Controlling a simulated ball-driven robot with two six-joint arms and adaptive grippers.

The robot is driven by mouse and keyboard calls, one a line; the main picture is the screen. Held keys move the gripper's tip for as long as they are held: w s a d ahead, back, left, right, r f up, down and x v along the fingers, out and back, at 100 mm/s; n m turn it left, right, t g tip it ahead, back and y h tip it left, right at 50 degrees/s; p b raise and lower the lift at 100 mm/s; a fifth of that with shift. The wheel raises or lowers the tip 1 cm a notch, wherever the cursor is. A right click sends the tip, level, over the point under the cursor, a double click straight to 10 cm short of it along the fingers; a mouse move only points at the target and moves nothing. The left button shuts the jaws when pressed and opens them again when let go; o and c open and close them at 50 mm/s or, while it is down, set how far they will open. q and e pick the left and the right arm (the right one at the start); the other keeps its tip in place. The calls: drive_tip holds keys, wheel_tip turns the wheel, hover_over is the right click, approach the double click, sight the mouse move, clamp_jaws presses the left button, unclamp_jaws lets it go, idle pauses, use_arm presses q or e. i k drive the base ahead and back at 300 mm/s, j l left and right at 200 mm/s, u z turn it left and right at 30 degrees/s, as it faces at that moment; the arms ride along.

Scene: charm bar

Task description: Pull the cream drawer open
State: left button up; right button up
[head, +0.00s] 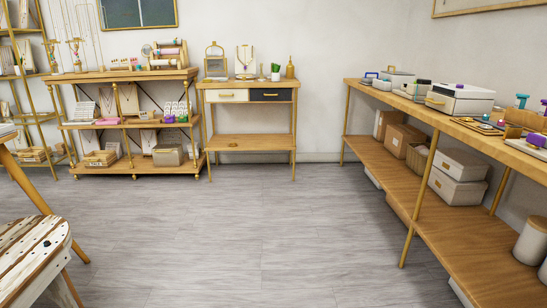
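The cream drawer (227,96) is in the small wooden side table (246,141) against the far wall, left of centre in the head view. It looks shut, its front level with the dark drawer (271,95) to its right. A small gold handle is on its front. Neither of my grippers is in view.
A wooden display shelf (125,161) with jewellery stands just left of the side table. A long wooden bench (421,106) with boxes runs along the right. A whitewashed wooden stool (32,250) is at the near left. The grey floor (240,240) between is clear.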

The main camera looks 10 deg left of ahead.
sight(212, 95)
drive_tip(key=i+j+u, duration=0.3)
drive_tip(key=i, duration=0.35)
drive_tip(key=i+u, duration=0.3)
drive_tip(key=i, duration=0.4)
drive_tip(key=i+l, duration=0.15)
drive_tip(key=i, duration=0.95)
drive_tip(key=i+l, duration=0.1)
drive_tip(key=i, duration=1)
